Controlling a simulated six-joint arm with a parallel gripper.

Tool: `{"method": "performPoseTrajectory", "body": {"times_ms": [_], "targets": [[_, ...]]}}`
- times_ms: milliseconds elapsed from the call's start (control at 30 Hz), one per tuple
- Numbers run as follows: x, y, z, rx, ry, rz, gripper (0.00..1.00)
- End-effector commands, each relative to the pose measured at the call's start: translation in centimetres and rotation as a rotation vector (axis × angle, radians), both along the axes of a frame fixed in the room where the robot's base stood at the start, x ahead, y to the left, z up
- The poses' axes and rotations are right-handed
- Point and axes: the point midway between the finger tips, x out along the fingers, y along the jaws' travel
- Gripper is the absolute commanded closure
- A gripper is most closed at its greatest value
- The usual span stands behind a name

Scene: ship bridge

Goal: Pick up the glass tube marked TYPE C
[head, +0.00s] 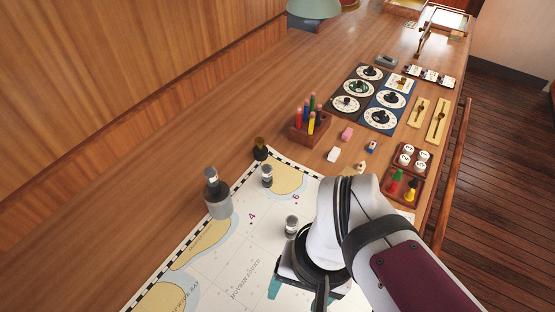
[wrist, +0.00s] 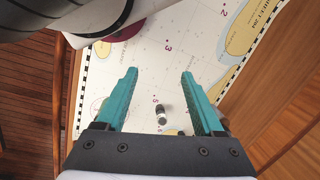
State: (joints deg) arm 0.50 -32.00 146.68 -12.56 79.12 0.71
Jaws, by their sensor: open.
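Two small upright cylinders with dark and pale bands stand on the chart in the head view: one near its top corner (head: 267,176), one closer to my arm (head: 291,225). They look like glass tubes, but no TYPE C marking is legible. In the wrist view, a small banded cylinder (wrist: 161,115) stands on the chart between my teal fingers, nearer the palm than the tips. I cannot tell which of the two it is. My gripper (wrist: 159,73) is open and empty above the chart. In the head view my arm hides most of it; one teal finger (head: 274,288) shows.
The chart (head: 243,242) covers the near desk. A dark bottle with a grey lower part (head: 217,194) stands on its left edge, and a small dark object (head: 260,149) at its top corner. A pencil block (head: 309,128), erasers, dial panels (head: 370,99) and a peg tray (head: 402,188) lie beyond.

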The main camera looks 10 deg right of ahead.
Motion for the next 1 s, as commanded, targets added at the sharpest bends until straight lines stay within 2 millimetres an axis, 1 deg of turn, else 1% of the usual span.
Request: {"method": "performPoseTrajectory", "body": {"times_ms": [200,233,267,467,533,567,667,700,767,800,867,900,967,1000], "targets": [[0.0,0.0,0.0,0.0,0.0,0.0,0.31],[0.0,0.0,0.0,0.0,0.0,0.0,0.25],[0.0,0.0,0.0,0.0,0.0,0.0,0.24],[0.0,0.0,0.0,-0.001,0.001,0.002,0.24],[0.1,-0.1,-0.2,-0.024,0.028,0.057,0.24],[0.2,-0.3,-0.4,-0.046,0.054,0.111,0.24],[1.4,-1.3,-1.7,-0.187,0.194,0.44,0.24],[2.4,-1.6,-2.4,-0.265,0.264,0.62,0.24],[4.4,-1.6,-3.8,-0.387,0.373,0.909,0.24],[6.0,-1.3,-4.8,-0.474,0.446,1.107,0.24],[8.4,-0.1,-6.6,-0.607,0.555,1.396,0.24],[9.8,1.0,-8.0,-0.694,0.624,1.576,0.24],[11.6,3.0,-10.0,-0.816,0.718,1.811,0.24],[12.4,4.3,-11.3,-0.888,0.771,1.94,0.24]]}}
